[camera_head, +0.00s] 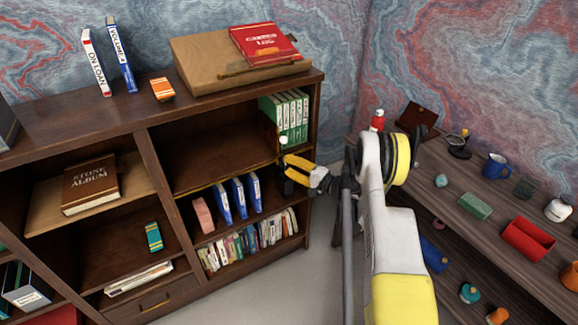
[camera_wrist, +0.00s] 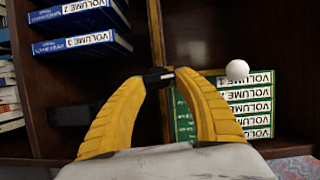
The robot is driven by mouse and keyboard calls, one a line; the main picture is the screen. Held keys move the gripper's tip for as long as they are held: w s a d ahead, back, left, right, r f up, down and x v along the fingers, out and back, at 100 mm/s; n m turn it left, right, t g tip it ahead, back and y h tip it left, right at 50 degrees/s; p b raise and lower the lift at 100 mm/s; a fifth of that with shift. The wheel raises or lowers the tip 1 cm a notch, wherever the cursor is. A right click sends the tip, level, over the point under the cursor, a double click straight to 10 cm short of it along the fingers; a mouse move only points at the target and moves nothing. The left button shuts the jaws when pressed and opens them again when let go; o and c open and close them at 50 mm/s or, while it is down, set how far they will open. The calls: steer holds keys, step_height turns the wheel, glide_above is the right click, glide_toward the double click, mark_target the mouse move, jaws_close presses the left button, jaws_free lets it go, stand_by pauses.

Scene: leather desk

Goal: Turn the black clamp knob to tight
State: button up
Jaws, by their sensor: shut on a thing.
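The black clamp knob (camera_wrist: 157,76) shows as a small dark piece with a light mark in the wrist view, at the edge of a bookcase upright. My gripper (camera_wrist: 159,80) has its two yellow fingers closed in around it from either side. In the head view my gripper (camera_head: 285,172) is at the right part of the bookcase, just below the shelf with the green volumes. The fingers hide the knob there. I cannot tell how far the knob is turned.
Green volumes (camera_wrist: 250,105) stand close to the fingers, with a small white ball (camera_wrist: 237,70) before them. Blue volumes (camera_head: 238,198) stand on the shelf below. The bookcase (camera_head: 140,128) fills the left; a dark side desk (camera_head: 470,183) with small objects stands right.

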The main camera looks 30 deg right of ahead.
steer(key=shift+m+t, duration=0.3)
steer(key=shift+m, duration=0.2)
steer(key=o, duration=1.2)
steer(key=v, duration=0.7)
steer(key=shift+s+d, duration=0.15)
